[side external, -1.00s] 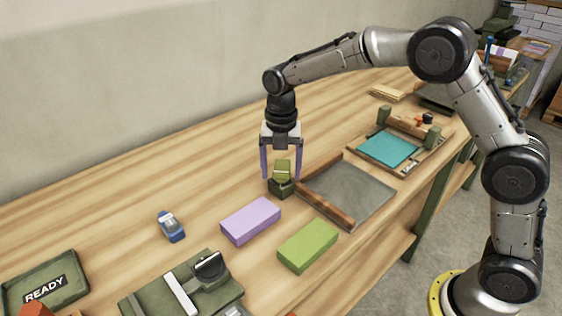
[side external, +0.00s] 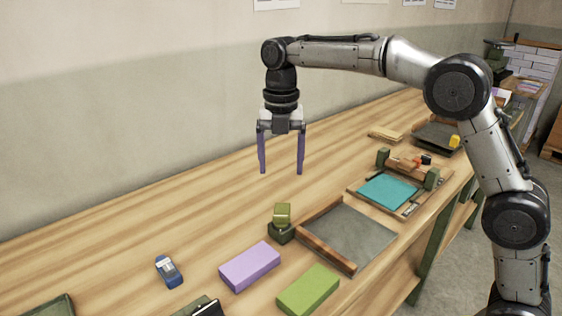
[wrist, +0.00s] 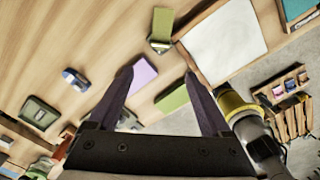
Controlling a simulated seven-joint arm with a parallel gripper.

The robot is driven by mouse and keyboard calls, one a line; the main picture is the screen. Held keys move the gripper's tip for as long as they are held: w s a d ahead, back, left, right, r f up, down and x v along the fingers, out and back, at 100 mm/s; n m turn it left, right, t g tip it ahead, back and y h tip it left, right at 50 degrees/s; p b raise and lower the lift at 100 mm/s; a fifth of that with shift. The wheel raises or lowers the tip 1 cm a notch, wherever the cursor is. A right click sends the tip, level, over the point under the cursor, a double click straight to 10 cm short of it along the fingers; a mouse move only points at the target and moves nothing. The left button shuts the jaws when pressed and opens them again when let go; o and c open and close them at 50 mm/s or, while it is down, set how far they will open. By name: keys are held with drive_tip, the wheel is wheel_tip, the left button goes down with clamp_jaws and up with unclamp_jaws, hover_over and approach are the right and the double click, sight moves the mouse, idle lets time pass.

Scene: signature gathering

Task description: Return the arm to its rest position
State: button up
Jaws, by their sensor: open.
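My gripper (side external: 281,170) hangs in the air above the wooden table (side external: 150,225), fingers pointing down. Its two purple fingers are apart with nothing between them. Below it, a small olive block (side external: 282,213) sits on a dark green base (side external: 281,233), well clear of the fingertips. In the wrist view the gripper (wrist: 160,85) is spread wide, and the olive block (wrist: 163,24) shows beyond the fingers.
A purple block (side external: 250,266) and a green block (side external: 308,290) lie near the front. A grey tray (side external: 355,236) with a wooden edge and a teal pad (side external: 386,191) lie to the right. A blue device (side external: 168,271) lies left. The space around my gripper is clear.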

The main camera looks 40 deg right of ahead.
drive_tip(key=s+d+r+t, duration=0.2)
drive_tip(key=s+d+r, duration=0.1)
drive_tip(key=s+r, duration=0.4)
drive_tip(key=s+d+r+m+t, duration=0.25)
drive_tip(key=s+m, duration=0.45)
drive_tip(key=s, duration=0.4)
drive_tip(key=s+d+f+m+t, duration=0.1)
drive_tip(key=s+d+f+m, duration=0.1)
drive_tip(key=s+f+m, duration=1)
drive_tip(key=s+m, duration=0.1)
drive_tip(key=m, duration=0.7)
drive_tip(key=shift+f, duration=0.2)
